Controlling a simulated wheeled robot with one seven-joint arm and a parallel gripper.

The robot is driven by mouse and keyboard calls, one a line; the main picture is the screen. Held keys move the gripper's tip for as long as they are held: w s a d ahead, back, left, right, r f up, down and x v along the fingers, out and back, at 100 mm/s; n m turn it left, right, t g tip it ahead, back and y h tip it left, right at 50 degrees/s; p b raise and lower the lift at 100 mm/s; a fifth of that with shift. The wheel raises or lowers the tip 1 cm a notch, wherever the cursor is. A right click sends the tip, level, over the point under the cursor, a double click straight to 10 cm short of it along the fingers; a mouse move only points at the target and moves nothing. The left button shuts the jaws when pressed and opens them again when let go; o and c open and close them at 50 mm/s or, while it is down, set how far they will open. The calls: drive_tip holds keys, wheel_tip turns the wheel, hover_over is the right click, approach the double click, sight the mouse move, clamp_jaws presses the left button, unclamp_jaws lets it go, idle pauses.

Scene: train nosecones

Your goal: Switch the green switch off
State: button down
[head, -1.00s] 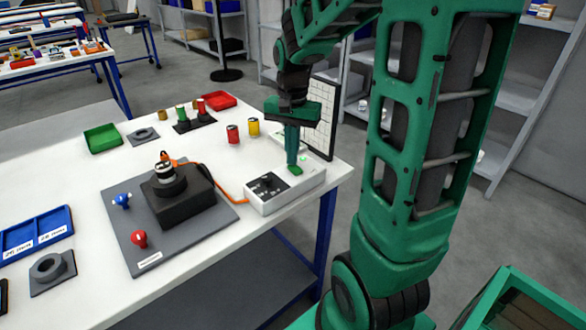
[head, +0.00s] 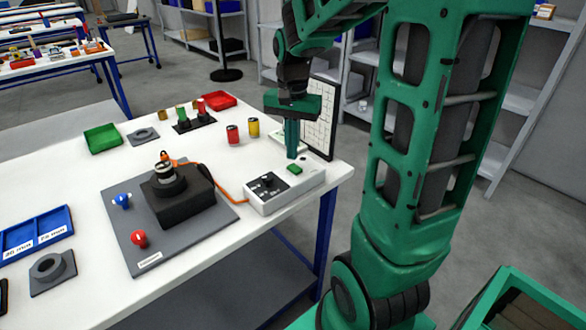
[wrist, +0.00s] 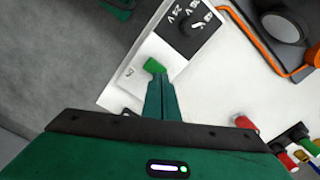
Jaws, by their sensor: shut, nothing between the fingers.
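The green switch (head: 295,169) is a small rocker on the white end of the control box (head: 284,192), near the right edge of the table. In the wrist view the green switch (wrist: 154,66) shows just beyond my closed fingertips (wrist: 159,78). Its near edge is close to the tips. I cannot tell from its tilt whether it is on or off.
A black panel with a knob (head: 267,181) is on the same box. An orange cable (head: 228,189) runs to a black device (head: 178,203) on a grey plate. A white gridded board (head: 320,118) stands close behind my gripper. Red (head: 233,134) and yellow (head: 253,127) cylinders stand left of it.

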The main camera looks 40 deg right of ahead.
sight(292, 165)
drive_tip(key=shift+r, duration=2.3)
drive_tip(key=s+f+n, duration=0.2)
drive_tip(key=s, duration=0.8)
drive_tip(key=s+f+n, duration=0.3)
drive_tip(key=s, duration=0.7)
drive_tip(key=shift+s+a+f, duration=0.15)
drive_tip(key=shift+s+a, duration=0.25)
